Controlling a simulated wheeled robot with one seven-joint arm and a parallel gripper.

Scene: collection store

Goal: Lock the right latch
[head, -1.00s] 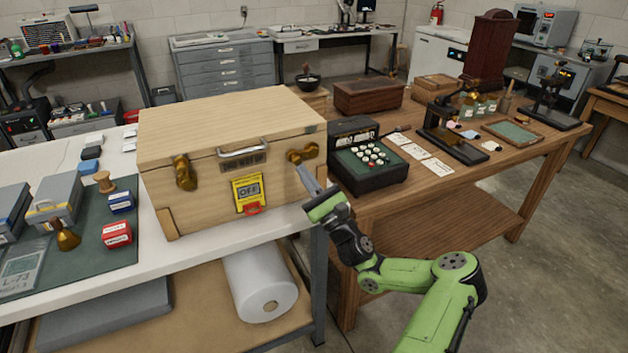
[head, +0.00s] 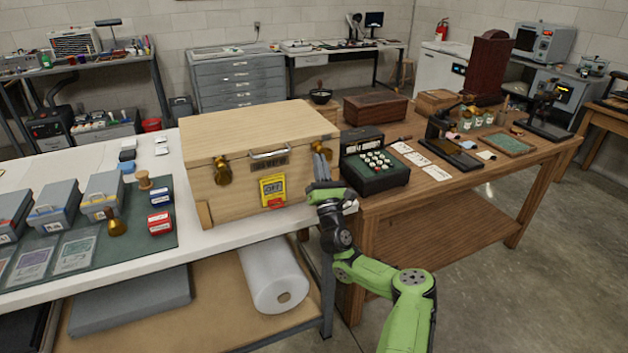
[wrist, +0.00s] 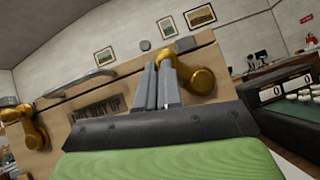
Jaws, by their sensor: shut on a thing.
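A pale wooden crate (head: 240,190) stands shut on the white-topped table. Its brass right latch (head: 326,147) is partly hidden behind my fingers in the head view. In the wrist view, the right latch (wrist: 199,80) shows just right of the fingertips. My gripper (head: 321,157) is at the right end of the crate's front, fingers pointing up. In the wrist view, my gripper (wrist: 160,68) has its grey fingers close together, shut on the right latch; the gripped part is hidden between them. The brass left latch (head: 222,170) hangs downward on the front.
A metal handle (head: 270,153) and a yellow OFF tag (head: 272,190) are on the crate's front between the latches. A black keyed machine (head: 375,170) stands close to the right on the wooden table (head: 450,205). Small boxes and a brass bell-shaped object (head: 115,222) lie left.

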